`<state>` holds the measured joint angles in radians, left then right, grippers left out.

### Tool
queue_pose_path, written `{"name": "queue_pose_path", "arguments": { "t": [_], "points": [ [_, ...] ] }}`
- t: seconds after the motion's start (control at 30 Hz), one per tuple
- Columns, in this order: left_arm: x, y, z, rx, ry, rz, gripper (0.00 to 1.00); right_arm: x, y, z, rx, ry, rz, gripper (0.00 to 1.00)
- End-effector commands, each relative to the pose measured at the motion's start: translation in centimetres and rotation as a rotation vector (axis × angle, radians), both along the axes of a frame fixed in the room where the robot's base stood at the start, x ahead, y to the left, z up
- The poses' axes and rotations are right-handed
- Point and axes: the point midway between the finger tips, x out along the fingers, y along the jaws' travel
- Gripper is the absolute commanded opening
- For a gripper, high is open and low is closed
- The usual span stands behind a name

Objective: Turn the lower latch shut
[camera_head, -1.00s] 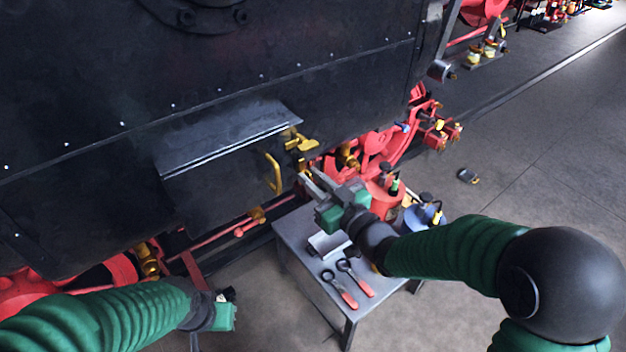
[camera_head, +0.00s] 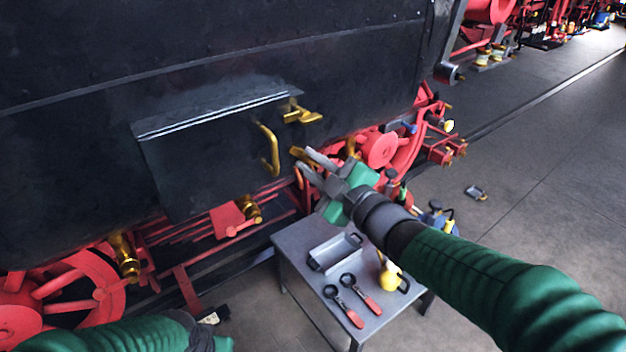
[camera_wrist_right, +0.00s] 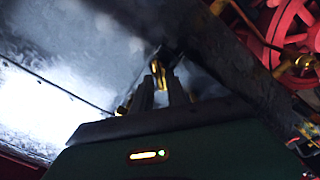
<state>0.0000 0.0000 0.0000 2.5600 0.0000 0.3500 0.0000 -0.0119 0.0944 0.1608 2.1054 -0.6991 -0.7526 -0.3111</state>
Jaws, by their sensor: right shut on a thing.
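The dark door (camera_head: 205,160) on the locomotive's black side has a yellow handle (camera_head: 269,150) near its right edge. The yellow upper latch (camera_head: 302,115) is by the door's top right corner. The small yellow lower latch (camera_head: 297,152) is below it, partly hidden by my right gripper (camera_head: 303,162). That gripper's grey fingers are shut on the lower latch. In the right wrist view the yellow latch (camera_wrist_right: 161,73) shows between the fingertips (camera_wrist_right: 160,88). My left gripper (camera_head: 222,344) is at the bottom edge, mostly cut off, away from the door.
A grey table (camera_head: 300,262) stands below my right arm. It carries a grey tray (camera_head: 335,252), two red-handled tools (camera_head: 352,305) and a yellow can (camera_head: 392,274). Red wheels and rods run under the black side. Open floor lies to the right.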

Motion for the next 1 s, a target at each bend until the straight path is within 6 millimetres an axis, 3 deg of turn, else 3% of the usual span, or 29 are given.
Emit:
{"name": "queue_pose_path", "arguments": {
  "t": [0.03, 0.4, 0.7, 1.0],
  "points": [
    [0.0, 0.0, -1.6, 0.000, 0.000, 0.000, 0.00, 0.0, 0.0, -0.9, -0.037, -0.026, -0.001, 0.00],
    [0.0, 0.0, -6.5, 0.000, 0.000, 0.000, 0.00, -0.1, 0.2, -1.1, -0.316, -0.227, -0.001, 0.00],
    [0.0, 0.0, -8.9, 0.000, 0.000, 0.000, 0.00, -0.2, 0.3, -1.2, -0.495, -0.353, 0.000, 0.00],
    [0.0, 0.0, -10.0, 0.000, 0.000, 0.000, 0.00, -0.2, 0.3, -1.2, -0.585, -0.417, 0.002, 0.00]
  ]
}}
